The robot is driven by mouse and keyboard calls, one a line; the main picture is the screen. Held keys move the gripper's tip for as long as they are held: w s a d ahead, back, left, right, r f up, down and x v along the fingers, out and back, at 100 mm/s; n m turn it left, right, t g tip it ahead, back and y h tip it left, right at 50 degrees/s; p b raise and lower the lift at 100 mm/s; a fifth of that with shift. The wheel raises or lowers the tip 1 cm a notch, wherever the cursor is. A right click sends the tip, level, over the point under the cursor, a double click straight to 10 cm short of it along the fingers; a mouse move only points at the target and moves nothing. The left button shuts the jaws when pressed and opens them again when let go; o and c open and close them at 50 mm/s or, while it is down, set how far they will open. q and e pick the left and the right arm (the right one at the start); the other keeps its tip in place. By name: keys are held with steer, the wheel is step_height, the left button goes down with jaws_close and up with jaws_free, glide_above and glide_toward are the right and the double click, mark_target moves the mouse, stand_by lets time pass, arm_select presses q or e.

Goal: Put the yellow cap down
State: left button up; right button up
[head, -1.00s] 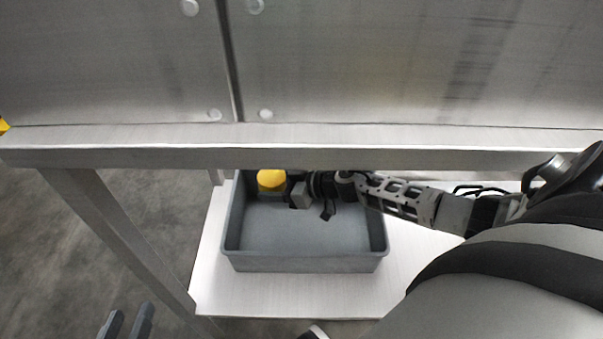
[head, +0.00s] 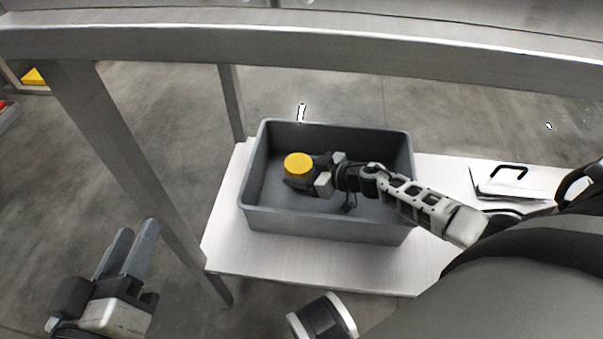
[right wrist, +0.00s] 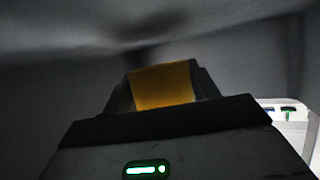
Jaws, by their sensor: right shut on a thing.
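The yellow cap (head: 299,164) is a short round disc inside the grey bin (head: 325,230), in its left half. My right gripper (head: 300,182) reaches into the bin from the right and is shut on the cap. In the right wrist view the yellow cap (right wrist: 162,85) sits between the dark fingers. I cannot tell whether the cap touches the bin floor. My left gripper (head: 127,255) is empty at the lower left, outside the bin, its two grey fingers close together with a narrow gap between them.
The bin stands on a white lower shelf (head: 285,278) under a steel table, whose front beam (head: 300,45) and leg (head: 135,170) frame the space. A flat item with a black handle (head: 515,180) lies on the shelf to the right. The bin floor looks otherwise clear.

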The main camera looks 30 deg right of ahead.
steer(key=shift+f, duration=0.15)
steer(key=shift+s+f+b, duration=0.15)
steer(key=shift+f+b, duration=0.2)
steer(key=shift+f, duration=0.05)
steer(key=o, duration=0.8)
steer(key=shift+f, duration=0.1)
arm_select(q)
steer(key=shift+s+r, duration=0.1)
steer(key=shift+r, duration=0.05)
arm_select(e)
steer(key=shift+o, duration=1.4)
steer(key=shift+s+a+f, duration=0.1)
steer(key=shift+r, duration=0.25)
arm_select(q)
steer(key=y+p, duration=0.1)
steer(key=p, duration=0.1)
steer(key=a+f+m+g+p, duration=0.1)
steer(key=p, duration=0.2)
steer(key=shift+a+f+m+y, duration=0.1)
steer(key=shift+f+m+y, duration=0.2)
steer(key=shift+y, duration=0.1)
arm_select(e)
steer(key=v, duration=0.8)
steer(key=r+v, duration=0.1)
steer(key=v, duration=0.3)
steer(key=shift+w, duration=0.2)
